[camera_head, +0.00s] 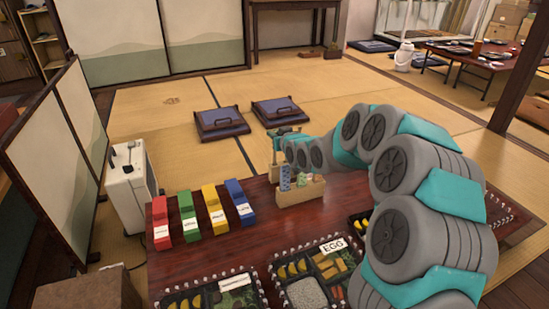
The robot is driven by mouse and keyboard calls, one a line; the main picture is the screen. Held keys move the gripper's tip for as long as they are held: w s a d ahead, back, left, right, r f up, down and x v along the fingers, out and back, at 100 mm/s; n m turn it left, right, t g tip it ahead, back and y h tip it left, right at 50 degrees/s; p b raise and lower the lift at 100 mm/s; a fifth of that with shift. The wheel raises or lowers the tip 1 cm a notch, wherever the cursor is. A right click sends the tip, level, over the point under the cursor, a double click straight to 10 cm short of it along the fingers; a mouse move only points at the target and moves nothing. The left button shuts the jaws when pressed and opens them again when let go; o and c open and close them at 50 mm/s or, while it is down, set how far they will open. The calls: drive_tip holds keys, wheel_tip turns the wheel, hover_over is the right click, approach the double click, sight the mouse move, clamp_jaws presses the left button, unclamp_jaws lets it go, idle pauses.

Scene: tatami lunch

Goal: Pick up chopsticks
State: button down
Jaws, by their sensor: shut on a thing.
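My gripper (280,137) is small in the view, at the end of my grey and teal arm, above the back left of a small wooden box (300,196). It is shut on thin pale upright pieces (276,157), which look like chopsticks. Their lower ends are partly hidden behind the box and its contents, so I cannot tell if they are clear of it. The box stands on the dark red wooden table (225,262) and holds a blue patterned item (285,176) and pale greenish items (302,178).
Red (161,222), green (188,214), yellow (214,209) and blue (240,202) labelled cases lie left of the box. Bento trays, one with an EGG label (333,245), line the front. My arm covers the table's right side. Two cushions (219,123) lie beyond.

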idle(0.4)
wheel_tip(320, 180, up, 10)
drive_tip(key=shift+r+p, duration=0.1)
drive_tip(key=shift+p, duration=0.4)
wheel_tip(320, 180, up, 8)
drive_tip(key=p, duration=0.5)
drive_tip(key=shift+r, duration=0.15)
idle(0.5)
